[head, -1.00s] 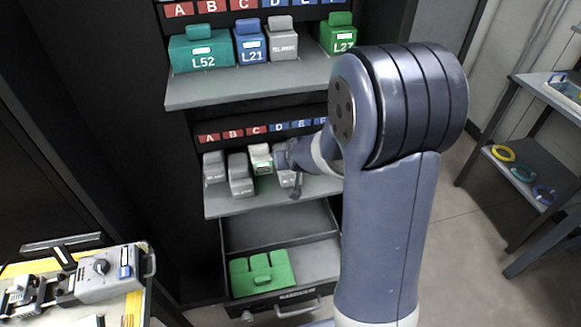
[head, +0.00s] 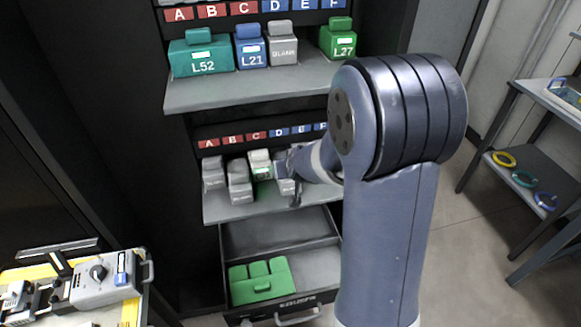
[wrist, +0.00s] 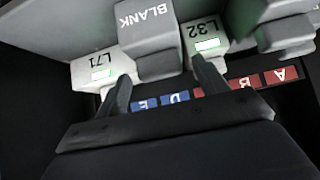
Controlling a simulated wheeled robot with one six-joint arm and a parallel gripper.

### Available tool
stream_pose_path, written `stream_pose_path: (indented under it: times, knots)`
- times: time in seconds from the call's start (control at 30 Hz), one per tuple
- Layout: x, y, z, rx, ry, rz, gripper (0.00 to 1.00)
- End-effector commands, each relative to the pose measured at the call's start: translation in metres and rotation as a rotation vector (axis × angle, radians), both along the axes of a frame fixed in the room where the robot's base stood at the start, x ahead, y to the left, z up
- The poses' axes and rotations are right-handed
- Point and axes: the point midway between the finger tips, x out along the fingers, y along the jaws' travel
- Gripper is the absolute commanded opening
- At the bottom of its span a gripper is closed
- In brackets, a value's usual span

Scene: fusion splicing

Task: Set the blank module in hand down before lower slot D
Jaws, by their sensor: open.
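The grey blank module (wrist: 148,45) stands on the lower shelf (head: 240,211), in front of the strip with label D (wrist: 175,97) and label E (wrist: 145,104). In the upside-down wrist view it sits between module L71 (wrist: 92,72) and module L32 (wrist: 200,42). My gripper (wrist: 160,80) is open, with one dark finger toward each side of the blank module. In the head view my gripper (head: 292,174) is at the right part of the lower shelf, and the blank module (head: 287,187) is mostly hidden behind it. I cannot tell whether the fingers touch it.
Grey modules stand at lower left, one set forward (head: 239,182), beside module L32 (head: 261,165). The upper shelf (head: 215,92) holds L52, L21, a blank and L27. Below, an open drawer (head: 310,268) holds a green block (head: 260,283). A splicer bench is at left.

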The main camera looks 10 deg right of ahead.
Motion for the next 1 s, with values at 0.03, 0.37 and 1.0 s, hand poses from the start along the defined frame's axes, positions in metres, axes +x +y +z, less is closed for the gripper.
stream_pose_path:
  times: [0.03, 0.37, 1.0]
  knots:
    - [0.000, 0.000, 0.001, 0.000, 0.000, 0.000, 0.68]
    - [-0.035, 0.000, 0.046, 0.000, -0.002, 0.000, 0.68]
    - [-0.085, 0.000, 0.088, 0.000, 0.000, 0.000, 0.68]
